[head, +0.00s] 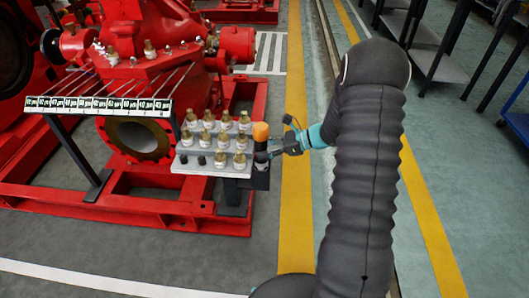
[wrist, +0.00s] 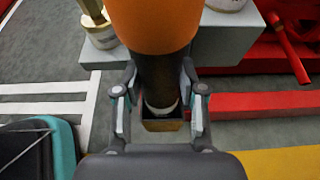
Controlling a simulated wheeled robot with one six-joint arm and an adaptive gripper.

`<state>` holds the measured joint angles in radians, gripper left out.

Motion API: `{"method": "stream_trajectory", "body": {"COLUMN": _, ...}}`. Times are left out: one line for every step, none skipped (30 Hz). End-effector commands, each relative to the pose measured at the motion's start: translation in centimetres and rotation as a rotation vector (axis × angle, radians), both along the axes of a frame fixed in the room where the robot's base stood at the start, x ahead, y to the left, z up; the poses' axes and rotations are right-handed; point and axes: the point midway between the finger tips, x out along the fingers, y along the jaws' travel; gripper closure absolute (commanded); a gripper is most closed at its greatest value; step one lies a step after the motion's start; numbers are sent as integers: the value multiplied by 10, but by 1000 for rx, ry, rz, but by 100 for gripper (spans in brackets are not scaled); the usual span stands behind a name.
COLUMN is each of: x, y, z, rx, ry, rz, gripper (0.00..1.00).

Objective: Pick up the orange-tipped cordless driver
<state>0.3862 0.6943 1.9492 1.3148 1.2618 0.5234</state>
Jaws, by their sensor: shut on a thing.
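The orange-tipped cordless driver (head: 261,133) stands upright at the right end of the grey stepped rack, its orange end up and its dark body below. In the wrist view its orange end (wrist: 152,22) fills the top middle, and its dark shaft runs down between the fingers. My gripper (head: 277,146) reaches it from the right and is shut on the dark body. In the wrist view the gripper (wrist: 160,98) has one finger on each side of the shaft. The driver's lower end is at a small open-topped holder (wrist: 163,125); whether it rests inside I cannot tell.
The stepped rack (head: 210,170) holds several brass fittings just left of the driver. A labelled strip with thin rods (head: 98,105) stands further left, before the red pumpset (head: 150,75). Shelves (head: 430,55) stand at the back right. The floor around the yellow line (head: 297,220) is clear.

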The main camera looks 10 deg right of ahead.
Motion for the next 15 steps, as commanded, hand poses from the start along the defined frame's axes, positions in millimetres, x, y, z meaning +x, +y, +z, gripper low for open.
{"method": "stream_trajectory", "body": {"x": 1, "y": 0, "z": 11, "rx": 0, "ry": -6, "rz": 0, "gripper": 100}}
{"method": "stream_trajectory", "body": {"x": 1, "y": 0, "z": 17, "rx": 0, "ry": -6, "rz": 0, "gripper": 100}}
{"method": "stream_trajectory", "body": {"x": 1, "y": 0, "z": 25, "rx": 0, "ry": -7, "rz": 0, "gripper": 100}}
{"method": "stream_trajectory", "body": {"x": 1, "y": 0, "z": 32, "rx": 0, "ry": -7, "rz": 0, "gripper": 100}}
{"method": "stream_trajectory", "body": {"x": 1, "y": 0, "z": 39, "rx": -1, "ry": -8, "rz": 0, "gripper": 100}}
{"method": "stream_trajectory", "body": {"x": 0, "y": 0, "z": 49, "rx": -2, "ry": -7, "rz": 0, "gripper": 100}}
{"method": "stream_trajectory", "body": {"x": 1, "y": 0, "z": 58, "rx": -3, "ry": -8, "rz": 0, "gripper": 100}}
{"method": "stream_trajectory", "body": {"x": 1, "y": 0, "z": 66, "rx": -2, "ry": -8, "rz": 0, "gripper": 100}}
{"method": "stream_trajectory", "body": {"x": 0, "y": 0, "z": 78, "rx": -2, "ry": -8, "rz": 0, "gripper": 100}}
{"method": "stream_trajectory", "body": {"x": 1, "y": 0, "z": 86, "rx": 0, "ry": -8, "rz": 0, "gripper": 100}}
{"method": "stream_trajectory", "body": {"x": 1, "y": 0, "z": 95, "rx": -2, "ry": -8, "rz": 0, "gripper": 100}}
{"method": "stream_trajectory", "body": {"x": 0, "y": 0, "z": 106, "rx": -2, "ry": -7, "rz": 0, "gripper": 100}}
{"method": "stream_trajectory", "body": {"x": 0, "y": 0, "z": 114, "rx": -3, "ry": -8, "rz": 0, "gripper": 100}}
{"method": "stream_trajectory", "body": {"x": 0, "y": 0, "z": 123, "rx": -2, "ry": -7, "rz": 0, "gripper": 100}}
{"method": "stream_trajectory", "body": {"x": 0, "y": 0, "z": 135, "rx": -2, "ry": -8, "rz": 0, "gripper": 100}}
